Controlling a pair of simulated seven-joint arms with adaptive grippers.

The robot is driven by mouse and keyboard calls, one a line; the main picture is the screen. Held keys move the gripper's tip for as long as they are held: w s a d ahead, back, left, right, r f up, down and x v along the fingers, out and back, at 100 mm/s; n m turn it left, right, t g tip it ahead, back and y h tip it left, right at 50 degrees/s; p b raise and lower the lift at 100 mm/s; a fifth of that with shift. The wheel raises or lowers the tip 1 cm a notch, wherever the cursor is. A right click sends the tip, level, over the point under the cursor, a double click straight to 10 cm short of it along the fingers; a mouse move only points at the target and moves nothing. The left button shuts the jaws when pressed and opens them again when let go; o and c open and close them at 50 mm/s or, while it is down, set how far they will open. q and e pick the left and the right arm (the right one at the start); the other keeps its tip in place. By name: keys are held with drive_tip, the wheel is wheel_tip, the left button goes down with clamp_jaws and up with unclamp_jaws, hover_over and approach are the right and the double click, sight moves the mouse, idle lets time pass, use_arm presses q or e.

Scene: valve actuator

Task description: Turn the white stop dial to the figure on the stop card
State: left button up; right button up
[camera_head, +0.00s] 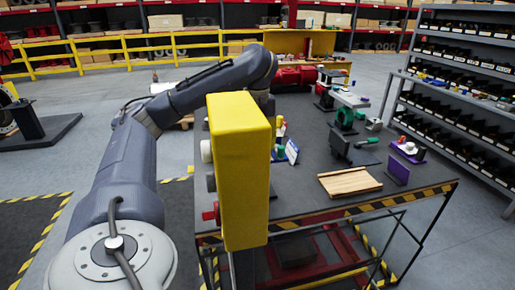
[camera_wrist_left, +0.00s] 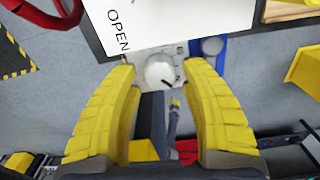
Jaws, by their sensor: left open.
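In the left wrist view, my left gripper (camera_wrist_left: 161,70) is open, its yellow fingers on either side of a round white dial (camera_wrist_left: 159,72) with a dark mark at its right edge. I see gaps between dial and fingertips. The dial sits on a pale grey plate. In the head view, my left arm reaches behind a tall yellow housing (camera_head: 240,170), which hides the gripper. A white knob (camera_head: 206,150) shows on the housing's left side; I cannot tell whether it is the same dial. No stop card figure is readable. My right gripper is not in view.
A white plate marked OPEN (camera_wrist_left: 160,22) and a red ring (camera_wrist_left: 42,12) lie close to the gripper. Grey (camera_head: 211,182) and red (camera_head: 210,215) knobs sit below the white knob. The dark workbench (camera_head: 300,200) holds a wooden board (camera_head: 349,182) and several fixtures.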

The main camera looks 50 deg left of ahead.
use_arm(q)
drive_tip(key=shift+f, duration=0.8)
drive_tip(key=shift+c, duration=0.3)
clamp_jaws()
